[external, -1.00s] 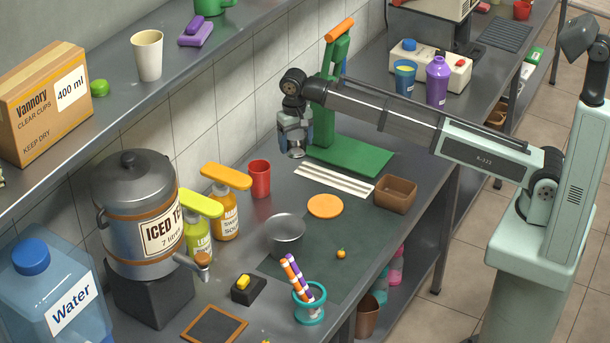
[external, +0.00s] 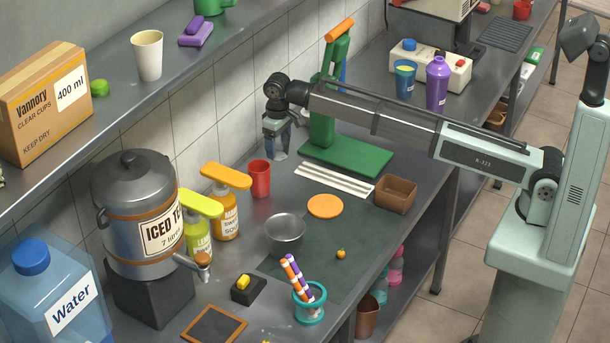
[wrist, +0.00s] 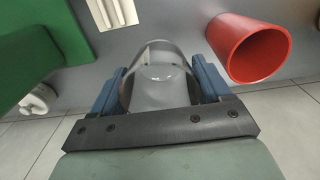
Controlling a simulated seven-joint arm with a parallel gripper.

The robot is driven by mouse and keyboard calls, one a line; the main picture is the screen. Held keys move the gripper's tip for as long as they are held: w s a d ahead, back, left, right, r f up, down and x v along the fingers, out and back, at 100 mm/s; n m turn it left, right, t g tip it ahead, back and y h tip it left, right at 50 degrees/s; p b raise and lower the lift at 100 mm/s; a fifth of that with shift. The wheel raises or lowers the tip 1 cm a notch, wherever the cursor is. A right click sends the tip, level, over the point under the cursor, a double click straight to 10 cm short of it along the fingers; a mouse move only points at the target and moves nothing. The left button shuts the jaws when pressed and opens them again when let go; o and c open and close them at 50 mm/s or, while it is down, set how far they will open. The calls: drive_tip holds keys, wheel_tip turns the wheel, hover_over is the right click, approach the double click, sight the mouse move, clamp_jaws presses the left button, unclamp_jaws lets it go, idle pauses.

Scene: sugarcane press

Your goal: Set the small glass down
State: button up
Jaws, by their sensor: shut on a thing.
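The small glass (wrist: 158,88) is clear and greyish. In the wrist view it sits between the two blue fingers of my gripper (wrist: 157,86), which is shut on it. In the external view my gripper (external: 277,140) points down near the tiled wall, between the red cup (external: 260,179) and the green press (external: 322,125). The glass (external: 279,154) shows small and partly hidden below the fingers there. I cannot tell whether its base touches the counter (external: 285,185).
In the wrist view the red cup (wrist: 250,48) stands close on the right, and the green press base (wrist: 38,50) is at the left.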

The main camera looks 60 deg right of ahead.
drive_tip(key=shift+f, duration=3.3)
drive_tip(key=shift+f, duration=0.15)
drive_tip(key=o, duration=1)
drive_tip(key=shift+o, duration=0.2)
wheel_tip(320, 180, up, 12)
drive_tip(key=shift+r, duration=0.15)
